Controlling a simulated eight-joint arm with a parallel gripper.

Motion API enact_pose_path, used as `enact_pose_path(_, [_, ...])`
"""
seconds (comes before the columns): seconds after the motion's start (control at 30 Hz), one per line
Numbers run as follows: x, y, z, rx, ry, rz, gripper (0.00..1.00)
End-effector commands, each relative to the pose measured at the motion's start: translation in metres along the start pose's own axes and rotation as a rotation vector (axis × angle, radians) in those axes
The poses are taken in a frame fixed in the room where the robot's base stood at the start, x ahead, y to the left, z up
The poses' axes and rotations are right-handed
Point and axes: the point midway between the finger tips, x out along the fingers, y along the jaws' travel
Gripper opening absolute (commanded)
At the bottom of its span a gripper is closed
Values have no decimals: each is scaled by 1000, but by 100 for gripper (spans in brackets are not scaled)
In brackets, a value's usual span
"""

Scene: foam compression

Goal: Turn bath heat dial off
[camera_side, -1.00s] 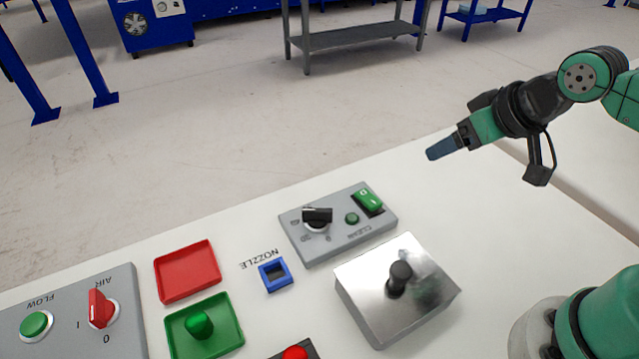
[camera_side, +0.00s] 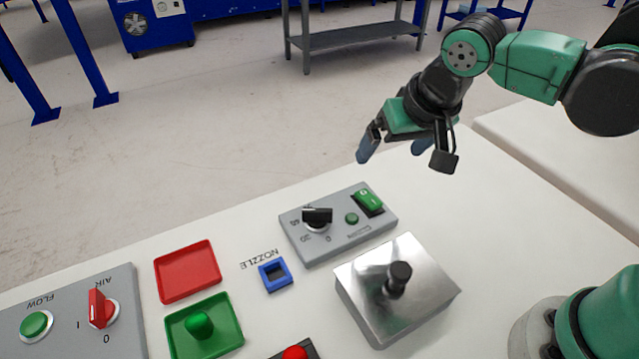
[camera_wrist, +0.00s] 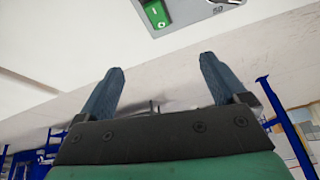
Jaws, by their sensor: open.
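The black heat dial (camera_side: 317,216) sits on a grey control box (camera_side: 340,245) with numbers around it. The same box has a green rocker switch (camera_side: 368,199) and a small round green button or lamp (camera_side: 351,218). In the wrist view the box's edge (camera_wrist: 200,8) and the green switch (camera_wrist: 157,14) show at the top; the dial is out of that view. My gripper (camera_side: 392,152) is open and empty, raised above and behind the box. In the wrist view its two blue fingers are spread wide (camera_wrist: 160,85).
A metal box with a black knob (camera_side: 398,285) stands in front of the control box. A blue nozzle holder (camera_side: 275,273), red tray (camera_side: 187,271), green tray (camera_side: 231,335) and FLOW/AIR panel (camera_side: 70,345) lie to the left.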

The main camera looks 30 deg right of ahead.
Motion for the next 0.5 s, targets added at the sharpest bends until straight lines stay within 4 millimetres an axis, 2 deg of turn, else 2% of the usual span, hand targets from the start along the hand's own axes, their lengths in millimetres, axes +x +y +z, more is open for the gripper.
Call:
enact_pose_path(0.03, [6, -19, 0, 22, -19, 19, 92])
enact_pose_path(0.2, [27, -68, 12, 149, -41, 108, 92])
enact_pose_path(0.33, [39, -92, 23, 220, -29, 155, 92])
enact_pose_path(0.5, [48, -103, 29, 263, -18, 180, 92])
